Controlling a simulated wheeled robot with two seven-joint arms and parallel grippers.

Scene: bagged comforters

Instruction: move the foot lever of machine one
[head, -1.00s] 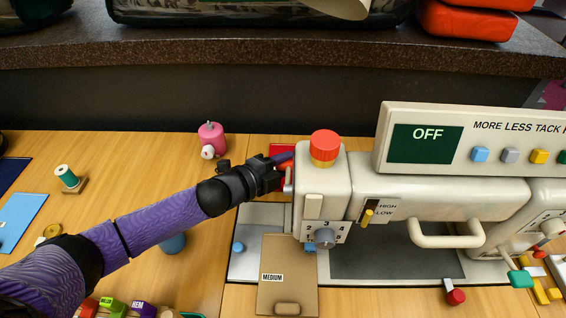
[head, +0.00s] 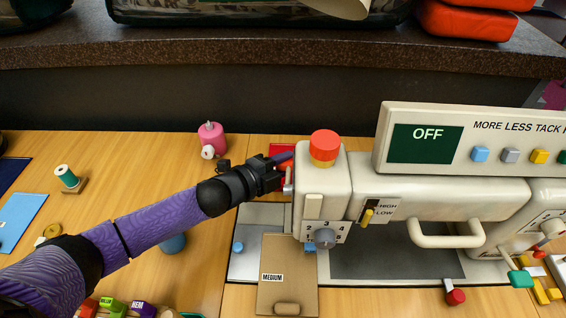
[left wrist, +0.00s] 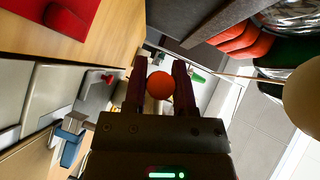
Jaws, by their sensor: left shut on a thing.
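The sewing machine (head: 430,200) is cream, with an OFF display on top and a red round cap (head: 324,147) on its left head. My left gripper (head: 284,172) is at the left side of that head, beside a short metal lever (head: 288,186). In the left wrist view my left gripper (left wrist: 160,68) is shut on a round orange-red knob (left wrist: 160,86), seen between its two dark fingers. The knob is mostly hidden by the gripper in the head view, and I cannot see fully how it joins the lever. My right gripper is not in view.
A pink spool (head: 211,137) stands behind my left arm. A brown MEDIUM card (head: 288,270) lies in front of the head. Small labelled blocks (head: 112,306) sit at the front left. A dark shelf edge (head: 240,55) runs along the back. Bare wooden table (head: 110,160) lies at left.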

